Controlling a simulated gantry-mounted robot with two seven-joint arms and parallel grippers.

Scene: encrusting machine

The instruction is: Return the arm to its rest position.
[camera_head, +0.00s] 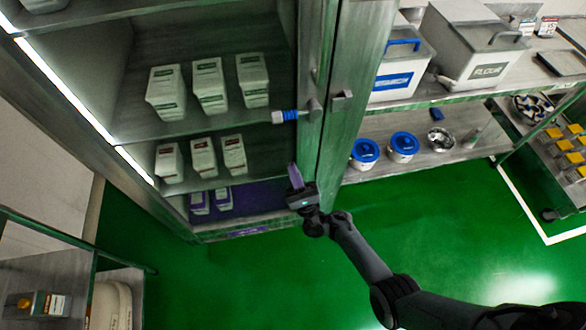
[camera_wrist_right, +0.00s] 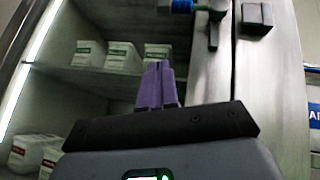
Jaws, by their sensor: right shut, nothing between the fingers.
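My right arm comes in from the lower right in the head view. My right gripper (camera_head: 295,178), with purple fingers, is in front of the tall metal cabinet (camera_head: 320,130), near its front post and lower shelves. The fingers are shut and empty. In the right wrist view the closed purple fingers (camera_wrist_right: 157,85) point toward the cabinet's inside, with no object between them. A blue-ringed handle (camera_head: 290,115) is above the gripper in the head view. My left gripper is not in view.
The cabinet shelves hold several white cartons (camera_head: 210,85). To the right, a shelf unit carries a flour bin (camera_head: 480,72) and blue-lidded tubs (camera_head: 364,153). A cart with yellow items (camera_head: 565,145) stands far right. Green floor (camera_head: 430,215) is clear around my arm.

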